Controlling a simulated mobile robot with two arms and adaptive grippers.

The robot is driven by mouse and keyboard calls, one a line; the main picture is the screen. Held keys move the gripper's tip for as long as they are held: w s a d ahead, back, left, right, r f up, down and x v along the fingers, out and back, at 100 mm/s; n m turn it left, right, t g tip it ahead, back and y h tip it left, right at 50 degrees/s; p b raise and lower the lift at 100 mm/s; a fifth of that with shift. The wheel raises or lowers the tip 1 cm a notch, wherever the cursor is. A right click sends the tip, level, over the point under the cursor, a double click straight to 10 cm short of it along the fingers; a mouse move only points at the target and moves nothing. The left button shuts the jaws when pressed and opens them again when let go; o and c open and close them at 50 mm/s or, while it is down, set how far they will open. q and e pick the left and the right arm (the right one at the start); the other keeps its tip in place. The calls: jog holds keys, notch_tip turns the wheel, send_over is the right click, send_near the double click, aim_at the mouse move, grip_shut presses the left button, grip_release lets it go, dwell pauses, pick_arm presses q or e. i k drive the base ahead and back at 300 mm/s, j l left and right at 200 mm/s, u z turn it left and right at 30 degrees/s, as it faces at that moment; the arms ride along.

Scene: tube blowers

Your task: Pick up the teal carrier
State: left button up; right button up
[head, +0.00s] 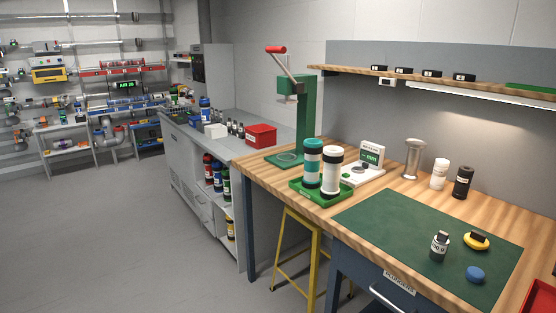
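The teal carrier (312,166) is a cylinder with a dark teal cap and white bands. It stands upright in a green tray (318,198) on the wooden workbench. Neither of my grippers shows in the head view.
A green lever press (303,110) stands behind the tray, with a white scale (364,166) to the right. A yellow stool (298,255) stands below the bench edge. A green mat (410,235) holds a dark jar (439,246) and small discs. Open floor lies left.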

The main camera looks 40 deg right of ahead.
aim_at(313, 148)
jog(key=i+j+z, duration=0.1)
jog(key=i+z, duration=0.3)
jog(key=i+j+z, duration=0.25)
jog(key=i+z, duration=0.15)
jog(key=i, duration=0.15)
jog(key=i+j+z, duration=0.8)
jog(key=j, duration=0.1)
